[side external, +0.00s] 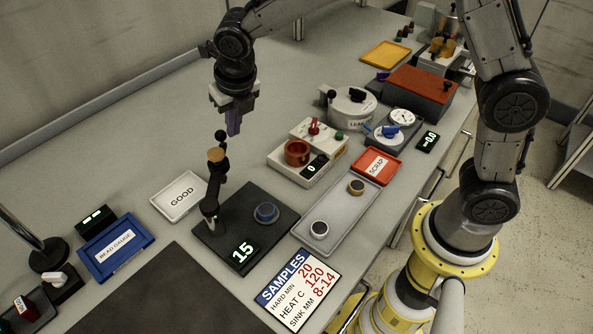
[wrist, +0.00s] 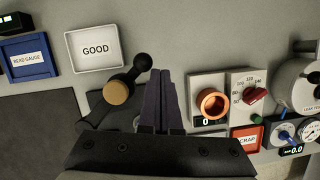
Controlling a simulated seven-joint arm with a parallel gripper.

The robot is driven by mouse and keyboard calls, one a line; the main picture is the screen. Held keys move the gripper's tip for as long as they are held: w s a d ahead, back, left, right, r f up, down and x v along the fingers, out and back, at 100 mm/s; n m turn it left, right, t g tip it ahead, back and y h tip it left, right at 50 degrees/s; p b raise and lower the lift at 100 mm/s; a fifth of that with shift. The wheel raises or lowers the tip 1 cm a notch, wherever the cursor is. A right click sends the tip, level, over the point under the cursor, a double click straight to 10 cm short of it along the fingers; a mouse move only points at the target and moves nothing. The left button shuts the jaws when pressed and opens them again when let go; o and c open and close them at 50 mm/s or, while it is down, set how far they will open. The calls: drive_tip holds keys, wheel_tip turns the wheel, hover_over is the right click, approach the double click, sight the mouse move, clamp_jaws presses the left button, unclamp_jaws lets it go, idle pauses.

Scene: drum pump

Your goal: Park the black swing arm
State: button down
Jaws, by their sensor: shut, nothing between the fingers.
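The black swing arm (side external: 214,180) pivots on a post at the left of a dark base plate (side external: 275,198). It points toward the back, off the plate, with a tan disc (side external: 216,154) partway along and a black ball knob (side external: 220,135) at its end. In the wrist view the swing arm (wrist: 128,77) runs from lower left to upper right. My gripper (side external: 233,131) is shut and empty, above and behind the knob in the side view. In the wrist view its fingers (wrist: 161,75) appear just right of the knob (wrist: 142,62), apparently not holding it.
The GOOD tray (side external: 180,195) stands left. A grey tray (side external: 335,232) with two round pieces and a white unit with an orange cup (side external: 297,152) stand right. The table behind the swing arm is clear.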

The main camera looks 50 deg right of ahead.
drive_tip(key=shift+w+a, duration=0.3)
drive_tip(key=shift+w, duration=0.25)
drive_tip(key=s+d+r, duration=0.4)
drive_tip(key=s+r, duration=0.2)
drive_tip(key=r, duration=0.4)
drive_tip(key=shift+d+r, duration=0.15)
drive_tip(key=shift+r, duration=0.05)
idle(0.3)
